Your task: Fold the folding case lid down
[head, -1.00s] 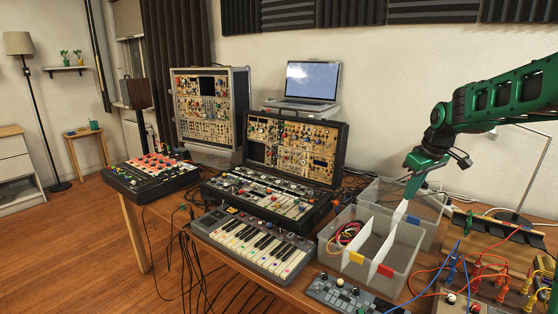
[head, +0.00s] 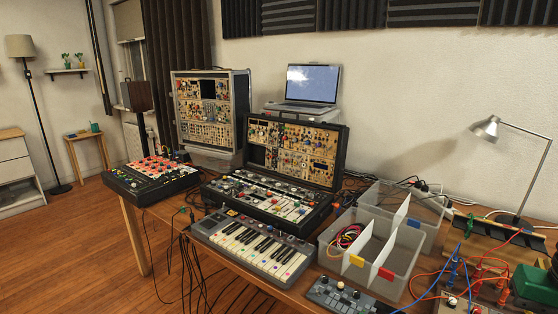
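The folding case (head: 318,217) stands open on the table, a black case with knobs and sliders in its base. Its lid (head: 338,158) stands up at the back, leaning slightly backward, with panels of modules, knobs and jacks on its inner face. My gripper is not in view.
A keyboard (head: 255,245) lies in front of the case. A laptop (head: 312,84) on a stand is behind the lid. Clear bins (head: 400,285) with dividers stand to its right, and a lamp (head: 487,129) farther right. Patch cables lie at the lower right.

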